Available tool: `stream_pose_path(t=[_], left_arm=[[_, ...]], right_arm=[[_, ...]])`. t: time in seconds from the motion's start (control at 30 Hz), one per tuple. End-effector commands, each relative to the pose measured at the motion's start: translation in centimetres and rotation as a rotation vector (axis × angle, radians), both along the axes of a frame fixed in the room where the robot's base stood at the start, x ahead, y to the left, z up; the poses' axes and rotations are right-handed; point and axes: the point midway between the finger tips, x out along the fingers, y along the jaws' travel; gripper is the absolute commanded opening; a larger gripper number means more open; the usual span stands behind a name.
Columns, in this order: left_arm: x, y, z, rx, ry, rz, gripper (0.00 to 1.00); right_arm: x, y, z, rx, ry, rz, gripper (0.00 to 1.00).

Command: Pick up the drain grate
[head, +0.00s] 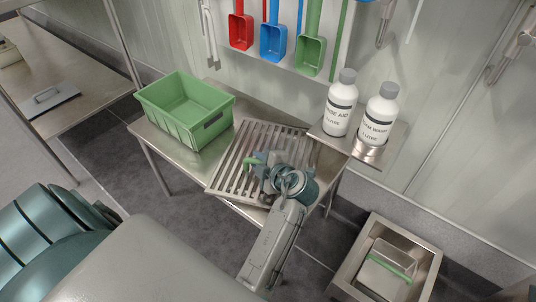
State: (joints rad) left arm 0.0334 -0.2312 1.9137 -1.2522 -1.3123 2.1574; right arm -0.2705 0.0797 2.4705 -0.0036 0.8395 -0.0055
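The drain grate (229,171) is a slatted metal panel lying on a small steel table (150,132) in the middle of the head view. My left gripper (257,164) is over the right-hand part of the grate, and its arm comes up from below. The gripper and wrist hide some of the slats. A small green piece shows at the fingers, and I cannot tell what it is. I cannot tell whether the fingers are open or shut, or whether they touch the grate. My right gripper is not in view.
A green crate (166,122) stands left of the grate. Two white bottles (341,108) (377,120) with grey caps stand on a steel ledge at right. Coloured scoops (273,42) hang on the wall behind. A steel basin (425,264) sits lower right.

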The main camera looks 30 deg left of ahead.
Motion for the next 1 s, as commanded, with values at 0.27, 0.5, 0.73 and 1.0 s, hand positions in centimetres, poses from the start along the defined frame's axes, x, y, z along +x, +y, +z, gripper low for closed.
stream_pose_path(t=[0.27,0.5,0.73,1.0], left_arm=[[0.02,-0.01,-0.03,-0.001,0.001,0.0,0.0],[-0.01,-0.01,-0.1,-0.001,0.002,0.0,0.0],[-0.03,0.0,-0.15,-0.002,0.003,0.0,0.0],[-0.05,0.0,-0.21,-0.001,0.004,0.0,0.0]], right_arm=[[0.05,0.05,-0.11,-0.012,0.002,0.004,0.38],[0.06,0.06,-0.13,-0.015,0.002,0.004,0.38],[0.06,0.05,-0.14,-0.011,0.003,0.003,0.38],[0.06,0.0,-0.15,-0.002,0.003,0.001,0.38]])
